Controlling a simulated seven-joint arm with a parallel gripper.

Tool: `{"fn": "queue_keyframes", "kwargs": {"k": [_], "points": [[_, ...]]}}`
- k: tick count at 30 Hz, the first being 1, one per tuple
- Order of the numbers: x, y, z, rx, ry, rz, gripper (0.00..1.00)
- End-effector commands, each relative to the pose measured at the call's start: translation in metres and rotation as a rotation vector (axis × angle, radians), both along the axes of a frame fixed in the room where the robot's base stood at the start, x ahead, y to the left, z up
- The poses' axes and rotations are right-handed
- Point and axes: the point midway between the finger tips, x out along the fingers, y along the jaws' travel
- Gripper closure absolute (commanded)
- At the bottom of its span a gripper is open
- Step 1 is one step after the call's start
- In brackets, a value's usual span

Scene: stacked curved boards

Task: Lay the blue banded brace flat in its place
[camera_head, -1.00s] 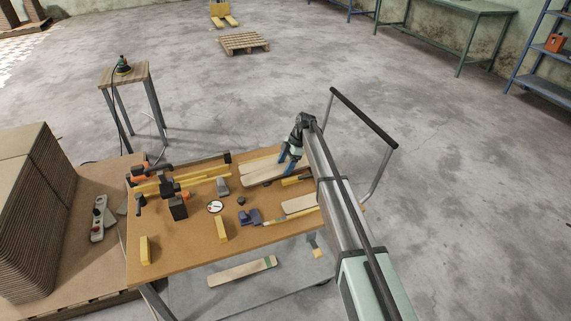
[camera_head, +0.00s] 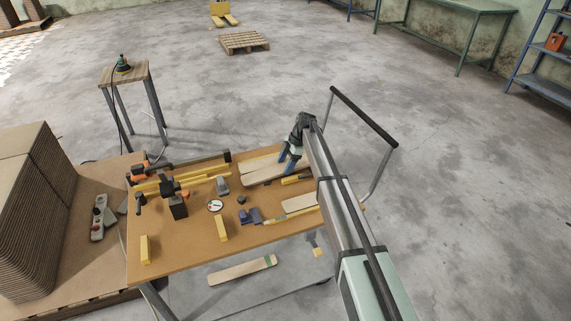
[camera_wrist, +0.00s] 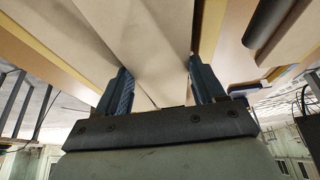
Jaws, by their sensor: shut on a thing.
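My gripper (camera_head: 289,162) is over the back right of the workbench. In the wrist view its two blue fingers (camera_wrist: 159,82) stand either side of a pale curved board (camera_wrist: 150,45) and are shut on it. I take this board to be the brace; no blue band shows on it, and the fingers cover part of it. In the head view, pale boards (camera_head: 258,175) lie together under and left of the fingers. I cannot tell whether the held board touches those below it.
The workbench (camera_head: 185,255) also carries yellow bars (camera_head: 222,229), a black clamp stand (camera_head: 178,208), a round dial (camera_head: 215,206) and a dark blue tool (camera_head: 250,216). Another pale board (camera_head: 300,203) lies at the right. A green-banded board (camera_head: 240,271) is on the lower shelf.

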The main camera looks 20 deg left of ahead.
Motion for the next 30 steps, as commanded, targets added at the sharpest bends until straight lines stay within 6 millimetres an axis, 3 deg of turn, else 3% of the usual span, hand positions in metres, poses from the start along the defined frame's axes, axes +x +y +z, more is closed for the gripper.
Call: {"fn": "queue_keyframes", "kwargs": {"k": [3, 30], "points": [[0.001, -0.001, -0.001, -0.004, -0.002, -0.001, 0.49], [0.012, -0.011, 0.034, -0.001, -0.002, -0.001, 0.49]]}}
